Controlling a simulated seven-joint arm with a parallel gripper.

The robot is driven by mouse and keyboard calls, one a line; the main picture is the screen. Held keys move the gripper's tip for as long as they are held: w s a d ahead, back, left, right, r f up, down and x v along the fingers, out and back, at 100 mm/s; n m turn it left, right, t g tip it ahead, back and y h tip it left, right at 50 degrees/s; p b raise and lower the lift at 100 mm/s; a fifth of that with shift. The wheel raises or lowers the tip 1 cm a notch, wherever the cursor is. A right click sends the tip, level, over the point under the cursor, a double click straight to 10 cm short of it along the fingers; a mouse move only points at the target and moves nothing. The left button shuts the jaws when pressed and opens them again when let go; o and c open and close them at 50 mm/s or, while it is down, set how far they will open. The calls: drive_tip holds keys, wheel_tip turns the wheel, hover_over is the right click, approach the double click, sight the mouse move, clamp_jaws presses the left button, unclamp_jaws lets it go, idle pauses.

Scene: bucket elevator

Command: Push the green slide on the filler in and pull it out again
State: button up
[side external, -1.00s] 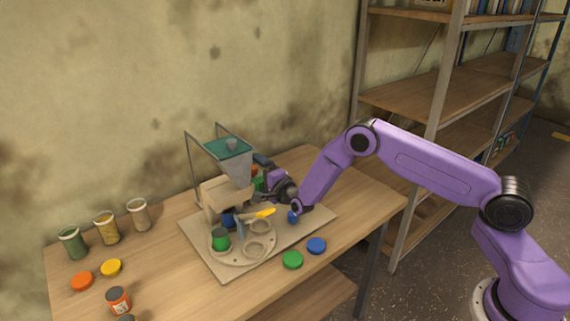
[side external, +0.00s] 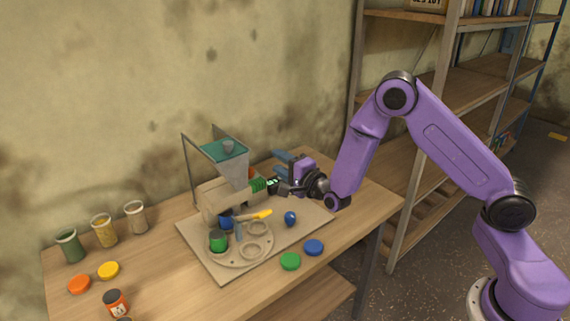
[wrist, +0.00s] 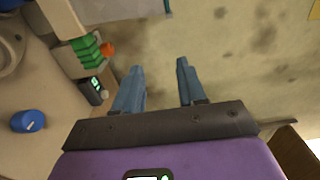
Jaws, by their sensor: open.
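The filler (side external: 212,202) is a beige block under a clear hopper with a teal top, on a board on the table. Its green ribbed slide (side external: 259,185) sticks out at the block's right side. In the wrist view the green slide (wrist: 87,50) is at upper left, left of both fingers, with an orange piece beside it. My gripper (side external: 281,160) is to the right of the slide, apart from it. In the wrist view my gripper (wrist: 158,80) has its two blue fingers spread with nothing between them.
A small dark box with a lit display (wrist: 92,91) stands close to the slide and my left-hand finger. A blue knob (side external: 291,218), a yellow lever (side external: 257,215) and a round turntable (side external: 234,257) are in front. Jars and loose caps lie at left and front.

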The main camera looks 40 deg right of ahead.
sight(262, 186)
drive_tip(key=shift+s+r, duration=0.25)
drive_tip(key=shift+s, duration=0.4)
drive_tip(key=shift+o, duration=1.4)
drive_tip(key=shift+d+f, duration=0.15)
drive_tip(key=s+d+f+n+g+y, duration=0.1)
drive_tip(key=s+d+f+n+y, duration=0.1)
drive_tip(key=d+f+y, duration=0.3)
drive_tip(key=s+d+f+n+y, duration=0.1)
drive_tip(key=s+f+n+y, duration=0.1)
drive_tip(key=f, duration=0.6)
drive_tip(key=x, duration=1.7)
drive_tip(key=shift+w+a+f, duration=0.2)
drive_tip(key=shift+w+a, duration=0.05)
drive_tip(key=shift+a, duration=0.05)
clamp_jaws()
